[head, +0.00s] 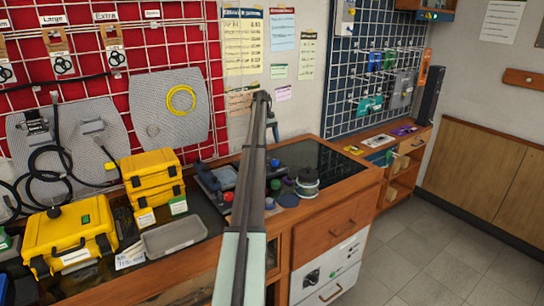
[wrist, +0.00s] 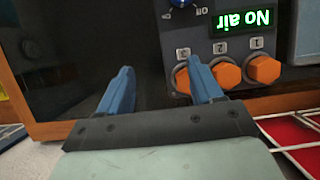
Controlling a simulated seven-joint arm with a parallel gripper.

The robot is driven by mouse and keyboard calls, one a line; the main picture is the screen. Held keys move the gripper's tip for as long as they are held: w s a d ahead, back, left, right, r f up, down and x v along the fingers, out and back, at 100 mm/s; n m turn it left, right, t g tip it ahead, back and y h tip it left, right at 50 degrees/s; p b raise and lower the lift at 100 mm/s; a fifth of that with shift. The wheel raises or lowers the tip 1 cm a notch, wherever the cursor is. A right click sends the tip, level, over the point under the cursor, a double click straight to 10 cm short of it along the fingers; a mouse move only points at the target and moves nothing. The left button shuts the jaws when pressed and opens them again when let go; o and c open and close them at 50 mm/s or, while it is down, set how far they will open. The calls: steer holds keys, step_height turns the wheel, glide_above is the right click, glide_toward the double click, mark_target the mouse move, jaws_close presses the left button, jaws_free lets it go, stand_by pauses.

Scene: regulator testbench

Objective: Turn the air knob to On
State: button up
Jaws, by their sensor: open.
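A green-lit display (wrist: 246,21) on the dark panel reads "No air". My gripper (wrist: 160,82) is open, its two blue fingers wide apart and empty. The right finger overlaps an orange hexagonal knob by the label 3. The blue knob lies beyond the fingertips, apart from them. In the head view my arm crosses the bench and the fingers do not show clearly.
Orange knobs 2 (wrist: 226,74) and 1 (wrist: 263,69) sit right of my right finger. In the head view, yellow cases (head: 70,240) and a grey tray (head: 173,237) stand left on the bench. A dark glass plate (head: 318,158) lies right of my arm.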

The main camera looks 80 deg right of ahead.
steer(key=s+a+r+m+t+h, duration=0.1)
steer(key=s+a+r, duration=0.2)
steer(key=s+a, duration=0.35)
steer(key=s+a+r+t, duration=0.1)
steer(key=s+a+r, duration=0.35)
steer(key=s, duration=0.35)
steer(key=n+t+h, duration=0.2)
steer(key=t+h, duration=0.3)
glide_toward(275, 161)
steer(key=x, duration=0.8)
steer(key=shift+w+d+f, duration=0.1)
steer(key=shift+d+f, duration=0.1)
steer(key=shift+d, duration=0.05)
steer(key=c, duration=1.1)
steer(key=shift+o, duration=0.2)
steer(key=shift+g, duration=0.3)
